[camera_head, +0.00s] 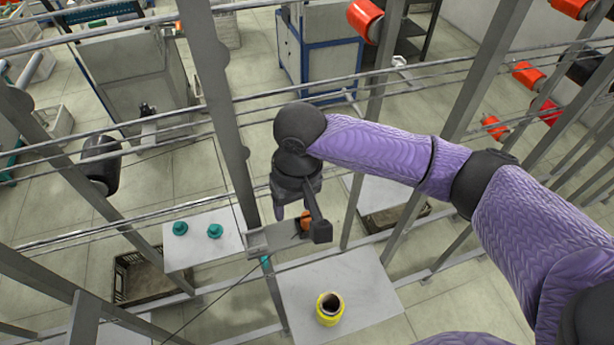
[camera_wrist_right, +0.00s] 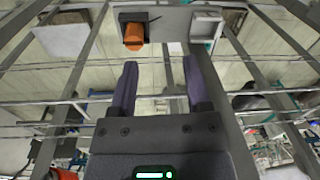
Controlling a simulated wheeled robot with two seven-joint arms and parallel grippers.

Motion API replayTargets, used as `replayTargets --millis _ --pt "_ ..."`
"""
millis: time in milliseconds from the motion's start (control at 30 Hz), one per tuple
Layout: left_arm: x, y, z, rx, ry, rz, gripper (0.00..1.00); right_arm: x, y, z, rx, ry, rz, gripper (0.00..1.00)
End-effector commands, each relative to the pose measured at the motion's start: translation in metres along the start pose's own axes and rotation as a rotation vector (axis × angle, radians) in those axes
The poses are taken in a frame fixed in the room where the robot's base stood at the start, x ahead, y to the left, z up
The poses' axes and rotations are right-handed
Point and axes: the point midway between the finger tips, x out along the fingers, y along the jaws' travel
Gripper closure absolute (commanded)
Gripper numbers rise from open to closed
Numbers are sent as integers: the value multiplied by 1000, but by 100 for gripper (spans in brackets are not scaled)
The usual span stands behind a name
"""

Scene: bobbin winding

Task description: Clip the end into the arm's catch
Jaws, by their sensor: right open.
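My right gripper (camera_head: 300,222) is in front of a grey upright post, above a small grey bracket (camera_head: 270,240). In the right wrist view its two dark fingers (camera_wrist_right: 161,78) stand well apart with nothing between them. An orange piece (camera_head: 306,221) sits at the bracket, partly hidden behind a finger. In the right wrist view the orange piece (camera_wrist_right: 134,37) sits in a dark holder on a grey plate, ahead and left of the fingers. A thin dark thread (camera_head: 215,302) runs from the bracket down to the lower left. I cannot make out its end or the catch. My left gripper is out of view.
A yellow-rimmed bobbin (camera_head: 330,308) stands on a grey shelf (camera_head: 375,290) below the gripper. Two teal knobs (camera_head: 214,231) sit on another shelf to the left. Posts and horizontal rails surround my right arm. Orange bobbins (camera_head: 366,20) hang at the upper right.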

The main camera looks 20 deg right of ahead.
Motion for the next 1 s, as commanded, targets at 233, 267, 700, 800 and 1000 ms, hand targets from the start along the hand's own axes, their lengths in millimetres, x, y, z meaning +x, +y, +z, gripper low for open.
replayTargets --millis 233,267,700,800,1000 --pt "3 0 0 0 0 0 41 -19 31 -14 154 -30 74 38" --pt "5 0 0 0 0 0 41 -17 31 -14 154 -30 74 38" --pt "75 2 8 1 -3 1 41 36 33 -13 147 -25 71 38" --pt "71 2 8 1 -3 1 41 47 34 -12 149 -31 70 38" --pt "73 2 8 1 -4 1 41 68 35 -12 147 -28 69 38"
